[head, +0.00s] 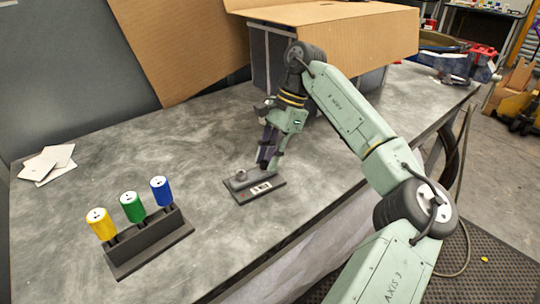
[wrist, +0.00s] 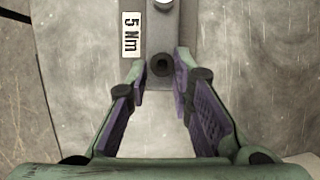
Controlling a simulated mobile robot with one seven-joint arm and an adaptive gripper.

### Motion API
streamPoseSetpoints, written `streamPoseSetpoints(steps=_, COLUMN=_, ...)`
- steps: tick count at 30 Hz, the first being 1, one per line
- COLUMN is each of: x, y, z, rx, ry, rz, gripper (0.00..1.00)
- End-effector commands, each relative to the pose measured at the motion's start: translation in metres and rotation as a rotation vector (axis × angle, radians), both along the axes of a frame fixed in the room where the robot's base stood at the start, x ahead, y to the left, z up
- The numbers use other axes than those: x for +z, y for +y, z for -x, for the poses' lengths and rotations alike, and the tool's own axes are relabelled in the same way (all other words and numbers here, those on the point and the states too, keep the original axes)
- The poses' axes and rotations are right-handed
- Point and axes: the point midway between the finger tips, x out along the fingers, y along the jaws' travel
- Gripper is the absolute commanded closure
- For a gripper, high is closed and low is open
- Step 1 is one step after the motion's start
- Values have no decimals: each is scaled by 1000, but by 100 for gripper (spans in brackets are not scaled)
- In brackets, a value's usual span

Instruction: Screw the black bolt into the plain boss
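A dark fixture plate (head: 270,196) lies on the bench with a raised grey bar and a white label. In the wrist view the plate (wrist: 107,45) carries a "5 Nm" label (wrist: 131,34). A dark round piece with a black centre (wrist: 161,65) sits on its bar; I cannot tell whether it is the black bolt's head or a boss's hole. A pale round boss (head: 240,175) stands near the bar's left end; its edge shows at the top of the wrist view (wrist: 163,4). My gripper (head: 266,166) points down at the plate, open, fingertips (wrist: 161,68) either side of the dark piece, gaps visible.
A dark rack (head: 150,246) holds yellow (head: 101,224), green (head: 133,207) and blue (head: 161,191) capped pieces at the front left. White sheets (head: 46,164) lie at far left. A cardboard box (head: 350,40) stands behind my arm. The bench between is clear.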

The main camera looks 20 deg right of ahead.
Motion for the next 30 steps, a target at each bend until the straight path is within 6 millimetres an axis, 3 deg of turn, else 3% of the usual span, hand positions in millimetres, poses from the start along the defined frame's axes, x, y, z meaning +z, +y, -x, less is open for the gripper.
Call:
streamPoseSetpoints(steps=8, x=0, y=0, z=1, rx=0, ry=2, rz=1, gripper=100)
streamPoseSetpoints(steps=14, x=-2, y=-1, z=2, rx=-31, ry=2, rz=1, gripper=100)
streamPoseSetpoints(steps=22, x=-4, y=-1, z=6, rx=-325, ry=0, rz=3, gripper=100)
streamPoseSetpoints(steps=30, x=0, y=-1, z=7, rx=-404, ry=3, rz=0, gripper=100)
